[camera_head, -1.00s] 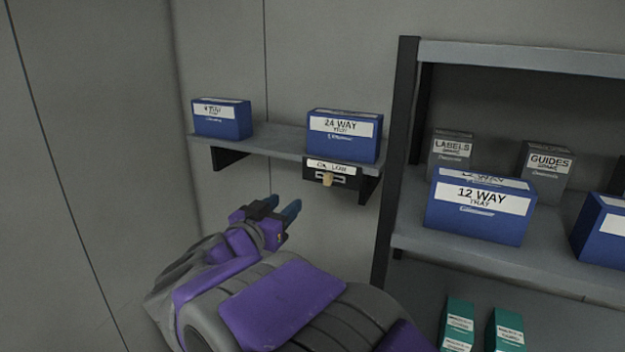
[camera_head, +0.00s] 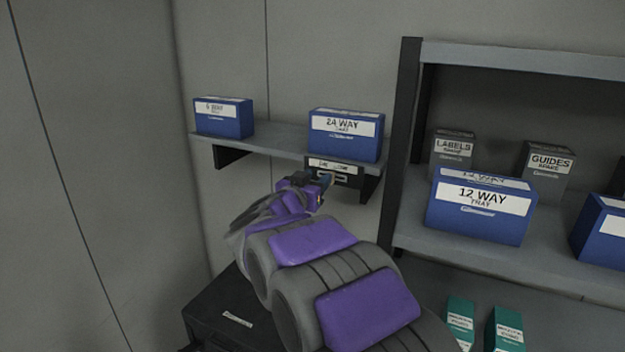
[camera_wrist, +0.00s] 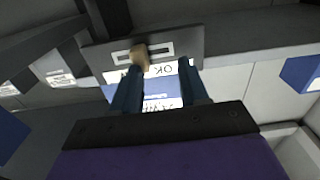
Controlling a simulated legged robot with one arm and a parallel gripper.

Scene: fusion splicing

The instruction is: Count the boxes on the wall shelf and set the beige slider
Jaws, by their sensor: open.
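The wall shelf (camera_head: 266,138) carries two blue boxes: a smaller one (camera_head: 223,120) at the left end and a "24 WAY" box (camera_head: 345,137) at the right. Under the shelf's right end hangs a dark slider panel (camera_head: 345,173) with a white label strip and a slot. My gripper (camera_head: 325,182) is open just in front of this panel and hides the knob in the head view. In the wrist view the beige slider (camera_wrist: 140,57) sits in the slot, at the tip of the left-hand finger. My gripper (camera_wrist: 161,78) has a wide gap between its fingers; contact with the slider is unclear.
A grey rack (camera_head: 402,150) stands close on the right, with a "12 WAY" box (camera_head: 480,212), grey boxes labelled LABELS (camera_head: 452,150) and GUIDES (camera_head: 547,168), and teal boxes below. A black case (camera_head: 235,318) lies low at the left. The left wall is bare.

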